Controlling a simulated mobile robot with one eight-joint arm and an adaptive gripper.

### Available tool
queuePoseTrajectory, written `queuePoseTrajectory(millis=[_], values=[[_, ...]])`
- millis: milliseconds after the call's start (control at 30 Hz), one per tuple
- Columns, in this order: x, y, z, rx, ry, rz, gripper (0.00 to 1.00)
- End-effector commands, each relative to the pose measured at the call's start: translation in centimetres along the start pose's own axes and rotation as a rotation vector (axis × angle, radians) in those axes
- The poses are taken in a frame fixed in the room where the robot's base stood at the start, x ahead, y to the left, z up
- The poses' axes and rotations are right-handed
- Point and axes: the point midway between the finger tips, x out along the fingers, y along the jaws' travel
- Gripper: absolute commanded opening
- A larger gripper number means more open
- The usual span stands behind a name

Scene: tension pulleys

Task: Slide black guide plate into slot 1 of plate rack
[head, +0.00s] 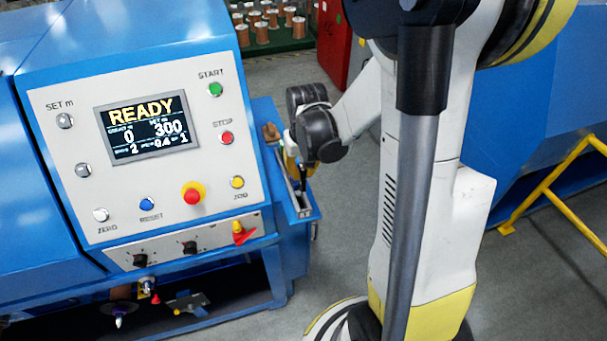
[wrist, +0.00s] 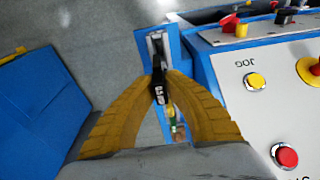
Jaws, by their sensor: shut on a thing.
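My gripper (wrist: 160,80) has its two yellow fingers closed on the black guide plate (wrist: 158,92), which carries light markings. The plate is over a narrow blue rack (wrist: 142,48) with a grey channel, beside the control panel. Whether the plate is inside a slot or just above it, I cannot tell, and the slot numbers are not readable. In the head view my gripper (head: 290,160) is at the blue rack (head: 304,213) on the machine's right side, and the plate is mostly hidden there.
The blue machine's control panel (head: 160,130) with buttons and a READY screen stands close to the left of the rack. A yellow railing (head: 565,185) and a blue machine (head: 540,100) are at the right. Grey floor (head: 345,225) lies open between.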

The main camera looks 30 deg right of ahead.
Motion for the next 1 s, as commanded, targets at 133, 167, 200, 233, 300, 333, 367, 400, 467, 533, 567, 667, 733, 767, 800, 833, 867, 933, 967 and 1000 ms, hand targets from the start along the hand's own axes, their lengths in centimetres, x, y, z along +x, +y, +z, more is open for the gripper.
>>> queuePoseTrajectory(millis=[133,167,200,233,300,333,367,400,467,533,567,667,733,767,800,833,867,933,967,1000], values=[[0.9,0.0,0.1,-0.001,0.0,0.0,0.0],[1.1,0.0,0.2,-0.001,0.0,0.0,0.0],[1.5,0.0,0.2,-0.001,0.0,0.0,0.0],[1.8,0.0,0.3,-0.001,0.0,0.0,0.0],[2.5,0.0,0.4,-0.001,0.0,0.0,0.0],[2.8,0.0,0.5,-0.001,0.0,0.0,0.0],[3.1,0.0,0.5,-0.001,0.0,0.0,0.0],[3.5,0.0,0.6,-0.001,0.0,0.0,0.0],[4.1,0.0,0.6,-0.001,0.0,0.0,0.0],[4.7,0.0,0.7,-0.002,0.0,-0.001,0.0],[4.9,0.0,0.8,-0.002,0.0,-0.001,0.0],[5.3,0.0,0.8,-0.002,0.0,-0.001,0.0],[5.4,0.0,0.9,-0.002,0.0,-0.001,0.0],[5.4,0.0,0.9,-0.002,0.0,-0.001,0.0],[5.4,0.0,0.9,-0.002,0.0,-0.001,0.0],[5.4,0.0,0.9,-0.002,0.0,-0.001,0.0],[5.4,0.0,0.9,-0.002,0.0,-0.001,0.0],[5.3,0.0,0.9,-0.002,0.0,-0.001,0.0],[5.3,0.0,0.9,-0.002,0.0,-0.001,0.0],[5.3,0.0,0.9,-0.002,0.0,-0.001,0.0]])
